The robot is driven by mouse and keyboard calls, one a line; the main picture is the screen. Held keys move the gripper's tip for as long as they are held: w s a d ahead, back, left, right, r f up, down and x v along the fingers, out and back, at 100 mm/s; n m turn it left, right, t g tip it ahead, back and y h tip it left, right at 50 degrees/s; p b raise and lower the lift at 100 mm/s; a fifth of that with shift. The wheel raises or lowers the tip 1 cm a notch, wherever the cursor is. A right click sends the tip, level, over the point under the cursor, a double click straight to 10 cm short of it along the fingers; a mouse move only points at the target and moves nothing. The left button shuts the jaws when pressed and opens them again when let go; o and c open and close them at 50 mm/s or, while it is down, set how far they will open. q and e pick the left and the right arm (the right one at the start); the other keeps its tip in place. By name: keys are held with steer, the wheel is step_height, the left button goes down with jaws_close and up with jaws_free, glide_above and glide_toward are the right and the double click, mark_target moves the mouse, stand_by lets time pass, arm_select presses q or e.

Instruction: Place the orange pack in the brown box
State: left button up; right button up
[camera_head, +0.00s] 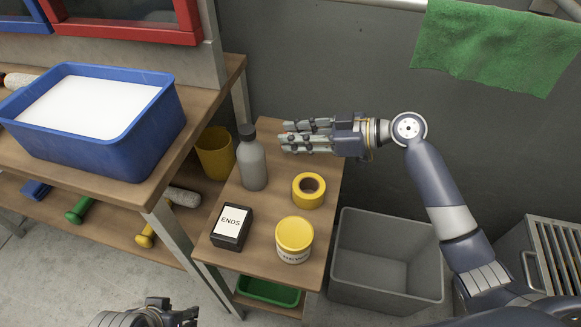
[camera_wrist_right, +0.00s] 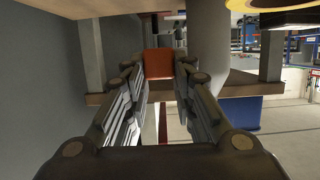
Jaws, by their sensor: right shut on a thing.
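My right gripper (camera_head: 300,136) reaches in from the right over the far end of the small wooden table. In the right wrist view, an orange block (camera_wrist_right: 158,63), which looks like the orange pack, sits between the fingertips of this gripper (camera_wrist_right: 160,75), and the fingers are shut on it. In the head view the fingers hide nearly all of the pack. My left gripper (camera_head: 180,315) shows partly at the bottom edge, and its jaws cannot be made out. I see no clearly brown box in either view.
The small table (camera_head: 262,207) holds a grey bottle (camera_head: 251,163), yellow tape (camera_head: 308,190), a yellow-lidded jar (camera_head: 294,242) and a black ENDS box (camera_head: 231,227). A grey bin (camera_head: 385,265) stands right; a blue tub (camera_head: 140,125) sits on the left bench.

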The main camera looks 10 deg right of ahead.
mark_target(295, 166)
step_height(295, 166, down, 7)
steer(key=shift+r+b, duration=0.2)
steer(key=shift+b, duration=0.35)
steer(key=shift+f, duration=0.1)
steer(key=o, duration=0.6)
